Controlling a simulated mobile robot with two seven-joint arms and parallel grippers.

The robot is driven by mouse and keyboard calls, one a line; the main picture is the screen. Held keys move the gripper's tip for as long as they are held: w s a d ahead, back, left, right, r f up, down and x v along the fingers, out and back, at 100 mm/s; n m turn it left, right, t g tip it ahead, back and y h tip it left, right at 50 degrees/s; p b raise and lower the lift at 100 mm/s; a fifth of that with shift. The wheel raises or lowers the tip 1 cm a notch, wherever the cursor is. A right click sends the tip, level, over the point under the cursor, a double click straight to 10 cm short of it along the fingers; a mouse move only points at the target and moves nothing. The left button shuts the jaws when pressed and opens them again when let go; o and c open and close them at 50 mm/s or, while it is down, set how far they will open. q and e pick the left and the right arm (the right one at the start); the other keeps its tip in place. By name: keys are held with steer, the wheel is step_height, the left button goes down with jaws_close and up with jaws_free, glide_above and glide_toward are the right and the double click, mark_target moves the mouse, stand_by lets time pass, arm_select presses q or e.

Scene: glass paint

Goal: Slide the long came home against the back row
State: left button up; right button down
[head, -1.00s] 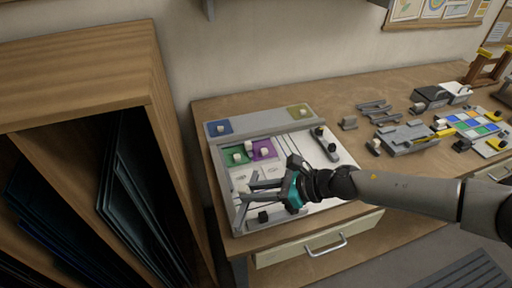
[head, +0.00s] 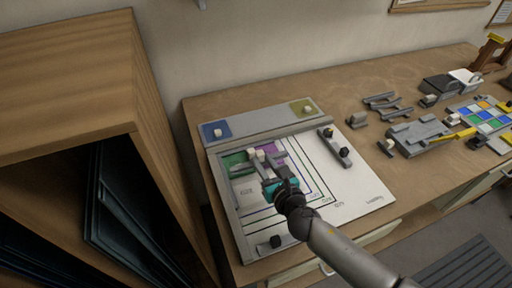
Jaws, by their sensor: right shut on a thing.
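My right gripper (head: 266,163) reaches over the white work board (head: 350,190) from the front right. It is shut on a slim grey strip, apparently the long came (head: 243,170), by the front of the glass row. The fingers hide part of the strip. In the back row, a green glass piece (head: 234,159) sits left of a purple one (head: 273,149), with pale knobs standing on them. Whether the strip touches the glass cannot be told. My left gripper is not in view.
A grey ledge (head: 260,118) behind the row holds blue (head: 215,131) and yellow (head: 302,107) pieces. A black-knobbed grey bar (head: 336,148) lies to the right, another block (head: 268,244) at the front. Grey tools (head: 420,135) lie further right.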

steer(key=shift+w+a, duration=0.1)
steer(key=shift+w, duration=0.2)
steer(key=shift+f, duration=0.2)
steer(key=shift+f+b, duration=0.5)
steer(key=shift+b, duration=0.3)
step_height(320, 180, down, 4)
steer(key=b, duration=0.3)
steer(key=shift+r+b, duration=0.15)
steer(key=shift+b, duration=0.15)
steer(key=shift+f, duration=0.2)
arm_select(q)
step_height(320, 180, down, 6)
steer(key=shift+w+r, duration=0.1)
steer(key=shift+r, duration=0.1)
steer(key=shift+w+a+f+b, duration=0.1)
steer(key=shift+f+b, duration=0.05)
steer(key=shift+b, duration=0.2)
arm_select(e)
steer(key=shift+s+f, duration=0.15)
steer(key=shift+f, duration=0.1)
steer(key=shift+w+a, duration=0.15)
steer(key=shift+w, duration=0.3)
stand_by(0.5)
